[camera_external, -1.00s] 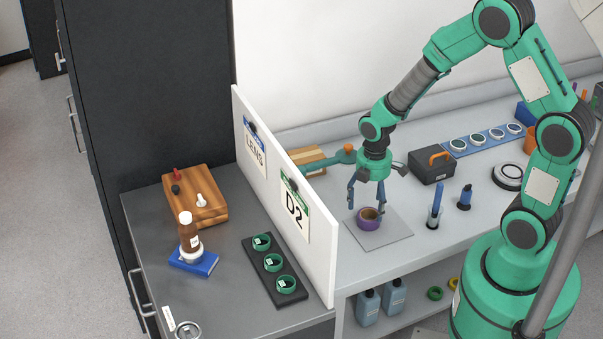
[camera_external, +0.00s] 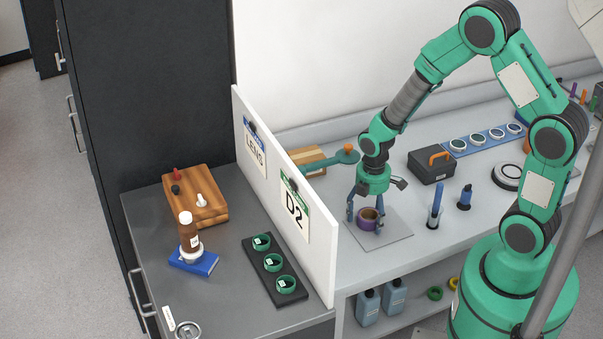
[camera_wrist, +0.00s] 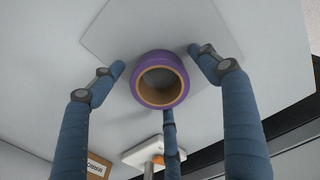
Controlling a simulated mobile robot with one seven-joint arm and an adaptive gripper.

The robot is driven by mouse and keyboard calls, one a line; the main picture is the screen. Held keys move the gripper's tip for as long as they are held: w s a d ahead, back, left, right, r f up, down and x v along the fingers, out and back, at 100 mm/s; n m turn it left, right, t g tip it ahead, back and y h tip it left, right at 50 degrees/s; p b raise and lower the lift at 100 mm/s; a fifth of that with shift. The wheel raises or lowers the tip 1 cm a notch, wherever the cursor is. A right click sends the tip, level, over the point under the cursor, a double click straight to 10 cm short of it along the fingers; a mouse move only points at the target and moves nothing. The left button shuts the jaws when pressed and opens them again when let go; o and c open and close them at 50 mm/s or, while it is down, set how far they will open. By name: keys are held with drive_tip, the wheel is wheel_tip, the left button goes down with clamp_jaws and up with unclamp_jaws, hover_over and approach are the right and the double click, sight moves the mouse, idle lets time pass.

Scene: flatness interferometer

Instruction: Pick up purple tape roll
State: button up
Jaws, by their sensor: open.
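The purple tape roll (camera_external: 368,219) has a tan inner core and sits on a thin grey square mat (camera_external: 398,236) on the bench. In the wrist view the tape roll (camera_wrist: 160,55) lies between my blue fingers, with its opening facing the camera. My gripper (camera_external: 365,218) is lowered around the roll, with its fingers spread on either side. In the wrist view my gripper (camera_wrist: 158,62) has one finger on the left, one on the right and one at the bottom near the roll's rim. Gaps show between the side fingers and the roll.
A white divider panel (camera_external: 318,255) with a D2 sign stands close to the left of my gripper. A dark toolbox (camera_external: 431,168), a blue cylinder (camera_external: 465,196) and a blue upright tool (camera_external: 435,208) stand to the right. The bench's front edge is close by.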

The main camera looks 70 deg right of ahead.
idle(0.4)
drive_tip(key=c, duration=1.2)
drive_tip(key=shift+r, duration=0.15)
drive_tip(key=shift+r, duration=0.6)
wheel_tip(320, 180, up, 2)
drive_tip(key=shift+r+p, duration=0.15)
drive_tip(key=shift+p, duration=0.45)
drive_tip(key=s+a, duration=0.1)
drive_tip(key=s, duration=0.4)
drive_tip(key=s+a+p, duration=0.1)
drive_tip(key=s+a, duration=0.1)
drive_tip(key=s, duration=0.3)
drive_tip(key=s+a+r, duration=0.1)
drive_tip(key=s+a, duration=0.1)
drive_tip(key=s, duration=0.3)
drive_tip(key=shift+a+r+p, duration=0.1)
drive_tip(key=shift+a+p, duration=0.1)
drive_tip(key=shift+p, duration=0.2)
